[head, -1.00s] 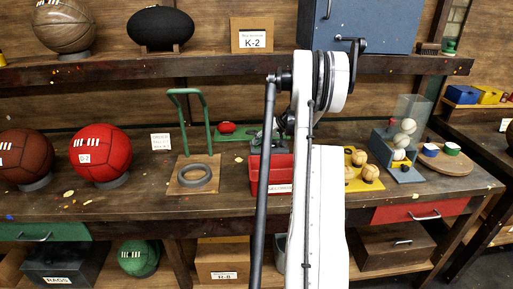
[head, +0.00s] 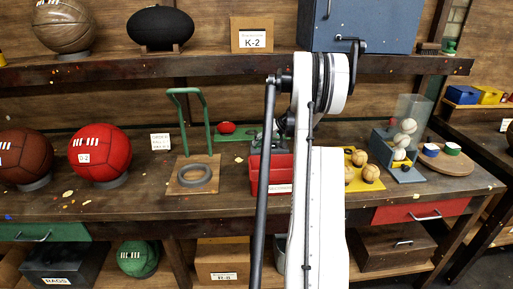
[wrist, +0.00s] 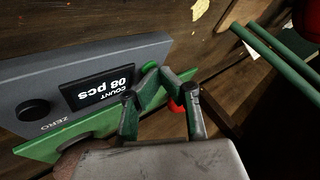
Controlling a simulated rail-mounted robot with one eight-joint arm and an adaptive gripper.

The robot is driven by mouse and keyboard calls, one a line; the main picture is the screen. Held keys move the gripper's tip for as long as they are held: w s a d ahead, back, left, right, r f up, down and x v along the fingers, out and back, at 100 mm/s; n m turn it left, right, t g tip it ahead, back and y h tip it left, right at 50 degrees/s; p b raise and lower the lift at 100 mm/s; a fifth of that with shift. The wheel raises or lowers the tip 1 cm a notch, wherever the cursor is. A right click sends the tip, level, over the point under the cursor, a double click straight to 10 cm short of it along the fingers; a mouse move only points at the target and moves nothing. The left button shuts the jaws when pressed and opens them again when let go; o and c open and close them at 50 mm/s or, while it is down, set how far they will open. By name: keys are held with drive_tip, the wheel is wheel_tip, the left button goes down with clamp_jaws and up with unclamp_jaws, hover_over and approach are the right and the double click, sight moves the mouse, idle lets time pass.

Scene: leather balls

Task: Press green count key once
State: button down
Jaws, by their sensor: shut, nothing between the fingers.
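In the wrist view, a grey counter unit (wrist: 50,88) carries a dark display (wrist: 97,88) reading "COUNT 08 pcs", upside down. A round black knob (wrist: 33,110) sits beside the word ZERO. A green strip (wrist: 85,128) runs along the unit's near edge. My gripper (wrist: 157,72) is shut and empty, its fingertips together beside the display end of the unit. A small bright green patch shows at the fingertips; I cannot tell whether it is the count key or whether they touch it. In the head view, my arm hides the gripper and most of the unit.
A red object shows just behind the fingers in the wrist view. Green rails (wrist: 275,58) stand at its upper right. In the head view, a red bin (head: 280,174), a green-handled stand (head: 192,178) and a red ball (head: 100,157) share the bench (head: 120,205).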

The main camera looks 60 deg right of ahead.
drive_tip(key=shift+r, duration=0.8)
drive_tip(key=shift+r, duration=0.15)
drive_tip(key=shift+r+p, duration=1.05)
drive_tip(key=shift+r, duration=1.3)
